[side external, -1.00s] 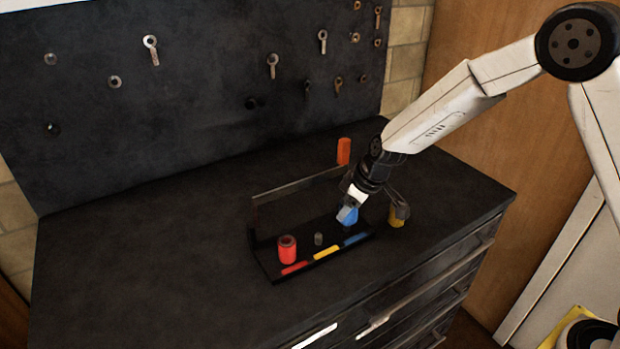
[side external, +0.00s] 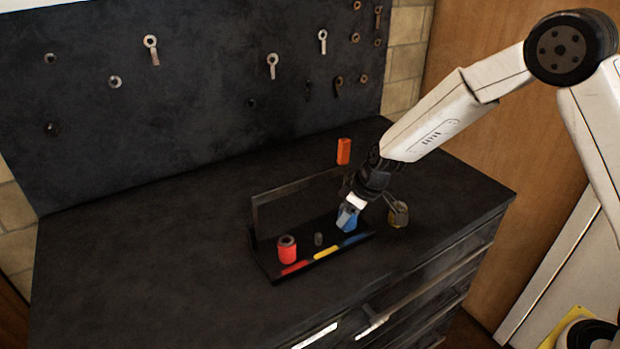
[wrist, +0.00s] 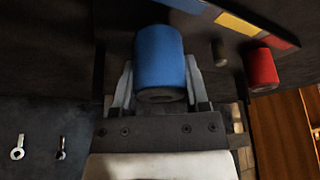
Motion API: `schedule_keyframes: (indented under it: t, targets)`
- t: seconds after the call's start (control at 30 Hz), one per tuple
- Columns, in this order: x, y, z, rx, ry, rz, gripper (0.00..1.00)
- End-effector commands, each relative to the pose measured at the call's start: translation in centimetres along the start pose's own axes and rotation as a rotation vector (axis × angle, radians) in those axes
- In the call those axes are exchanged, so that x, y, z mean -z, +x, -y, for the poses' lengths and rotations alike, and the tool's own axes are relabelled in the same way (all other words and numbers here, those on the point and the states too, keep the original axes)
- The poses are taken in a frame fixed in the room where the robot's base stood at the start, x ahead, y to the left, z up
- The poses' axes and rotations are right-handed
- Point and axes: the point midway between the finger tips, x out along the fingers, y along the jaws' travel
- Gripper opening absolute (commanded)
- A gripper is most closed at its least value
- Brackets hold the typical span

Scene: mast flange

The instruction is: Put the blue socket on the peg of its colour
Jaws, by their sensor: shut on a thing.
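My gripper (side external: 350,206) is shut on the blue socket (side external: 347,219), at the blue-marked end of the black peg rack (side external: 264,262). In the wrist view the blue socket (wrist: 160,62) sits between the two fingers (wrist: 158,88). The socket looks slightly tilted in the side view. The blue peg is not visible, and I cannot tell whether the socket is around it. The blue colour mark (side external: 354,239) lies just in front of the socket. The middle peg (side external: 318,239), behind the yellow mark (side external: 327,252), is bare.
A red socket (side external: 287,250) stands at the rack's red end. A yellow socket (side external: 398,214) stands right of the rack, close to my gripper. An orange block (side external: 344,151) stands behind. The rack has a raised back rail (side external: 290,196). The cabinet top at left is clear.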

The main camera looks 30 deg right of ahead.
Motion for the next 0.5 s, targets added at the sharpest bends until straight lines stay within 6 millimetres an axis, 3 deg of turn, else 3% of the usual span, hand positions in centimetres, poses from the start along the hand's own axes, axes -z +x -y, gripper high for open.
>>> schedule_keyframes:
  t: [0.5]
  targets:
    - [-0.29, 0.83, -0.02, -0.001, 0.0, -0.002, 0.0]
